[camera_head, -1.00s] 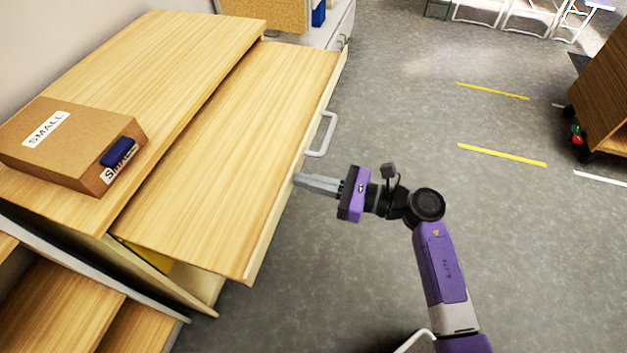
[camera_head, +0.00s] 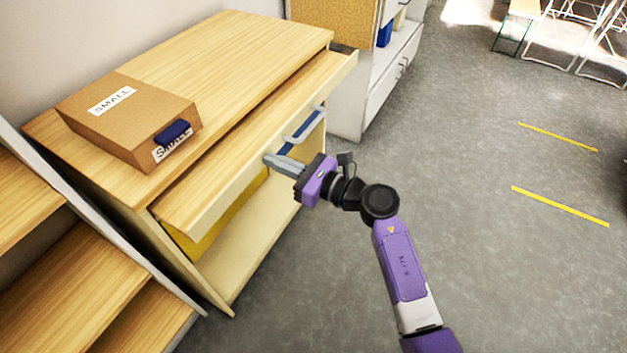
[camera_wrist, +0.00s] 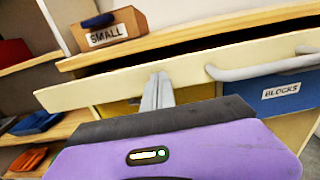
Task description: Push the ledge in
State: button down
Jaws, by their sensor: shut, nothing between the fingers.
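The ledge (camera_head: 228,150) is a light wooden pull-out board under the cabinet top (camera_head: 215,65). It sticks out partway from the front. A pale handle (camera_head: 303,127) is fixed on its front edge. My gripper (camera_head: 268,159) is shut and empty, its tips at the ledge's front edge, left of the handle. In the wrist view, the shut fingers (camera_wrist: 160,78) meet the front face of the ledge (camera_wrist: 120,87), with the handle (camera_wrist: 262,68) to the right. Exact contact is hard to tell.
A cardboard box marked SMALL (camera_head: 130,115) sits on the cabinet top. Below the ledge are a yellow bin (camera_head: 205,235) and a blue bin marked BLOCKS (camera_wrist: 280,97). Open shelves (camera_head: 75,260) stand at left, a white cabinet (camera_head: 385,85) behind. The floor (camera_head: 480,250) at right is clear.

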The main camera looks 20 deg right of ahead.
aim_at(236, 147)
jog(key=b+x, duration=0.2)
jog(key=x, duration=0.8)
jog(key=shift+w+a+f, duration=0.1)
jog(key=shift+w+a, duration=0.1)
jog(key=shift+w, duration=0.05)
jog(key=shift+w+a+r+b, duration=0.2)
jog(key=shift+b, duration=0.1)
jog(key=shift+a, duration=0.15)
